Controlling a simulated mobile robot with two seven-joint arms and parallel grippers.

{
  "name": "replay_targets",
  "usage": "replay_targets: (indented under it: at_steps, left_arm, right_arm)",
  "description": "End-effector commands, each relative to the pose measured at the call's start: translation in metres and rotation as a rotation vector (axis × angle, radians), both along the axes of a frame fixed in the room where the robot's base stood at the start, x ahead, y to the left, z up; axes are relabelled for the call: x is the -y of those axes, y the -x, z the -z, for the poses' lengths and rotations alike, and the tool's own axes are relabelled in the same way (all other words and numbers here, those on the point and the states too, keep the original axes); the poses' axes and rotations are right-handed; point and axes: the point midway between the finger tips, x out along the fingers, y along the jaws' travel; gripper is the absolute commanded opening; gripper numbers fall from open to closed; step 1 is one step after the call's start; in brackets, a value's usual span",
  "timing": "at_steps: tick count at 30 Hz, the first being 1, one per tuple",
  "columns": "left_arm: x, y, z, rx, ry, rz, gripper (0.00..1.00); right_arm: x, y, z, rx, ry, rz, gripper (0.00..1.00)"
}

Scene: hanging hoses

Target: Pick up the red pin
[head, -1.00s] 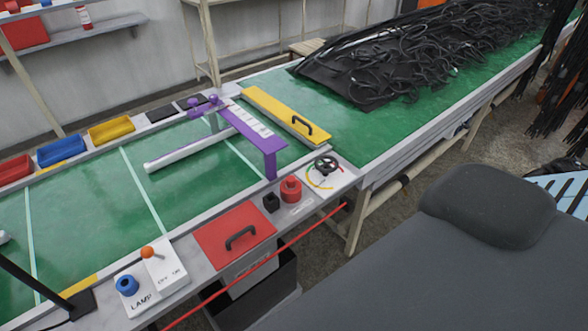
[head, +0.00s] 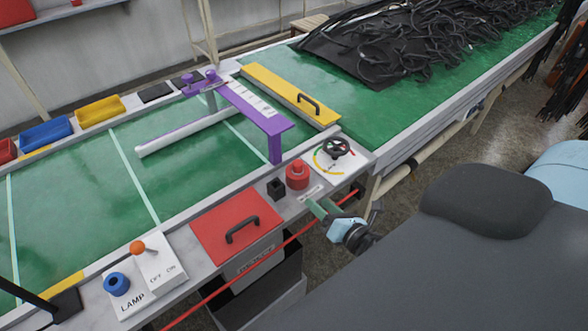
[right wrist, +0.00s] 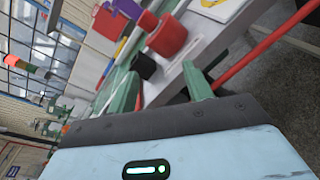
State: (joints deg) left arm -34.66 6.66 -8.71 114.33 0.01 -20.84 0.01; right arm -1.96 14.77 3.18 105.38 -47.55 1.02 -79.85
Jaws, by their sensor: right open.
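The red pin (head: 297,175) is a short, thick red cylinder with a narrower top. It stands upright on the grey front ledge of the conveyor, beside a small black block (head: 276,188). My right gripper (head: 318,208) is just in front of the ledge, a little below and to the right of the pin in the head view, apart from it. In the right wrist view the gripper's green fingers (right wrist: 160,78) are spread and empty, with the red pin (right wrist: 167,37) and black block (right wrist: 144,66) beyond them. My left gripper is in neither view.
A red lidded panel (head: 237,227) with a black handle lies left of the block. A red rail (head: 290,247) runs along the ledge's front, close to my gripper. A purple frame (head: 272,125) rises behind.

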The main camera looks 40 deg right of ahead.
Motion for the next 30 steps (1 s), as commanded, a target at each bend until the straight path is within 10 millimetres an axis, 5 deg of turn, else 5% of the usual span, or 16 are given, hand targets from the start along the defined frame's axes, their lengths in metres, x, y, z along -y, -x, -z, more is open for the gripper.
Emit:
replay_targets:
  at_steps: [3,9,30]
  left_arm:
    - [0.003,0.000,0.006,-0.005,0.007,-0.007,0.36]
    - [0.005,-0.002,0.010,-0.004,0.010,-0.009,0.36]
    - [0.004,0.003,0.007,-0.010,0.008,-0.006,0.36]
  right_arm:
    - [0.012,-0.026,-0.015,0.076,0.311,-0.048,0.51]
    - [0.020,-0.048,-0.032,0.144,0.610,-0.082,0.51]
    - [0.019,-0.078,-0.036,0.154,0.652,-0.085,0.51]
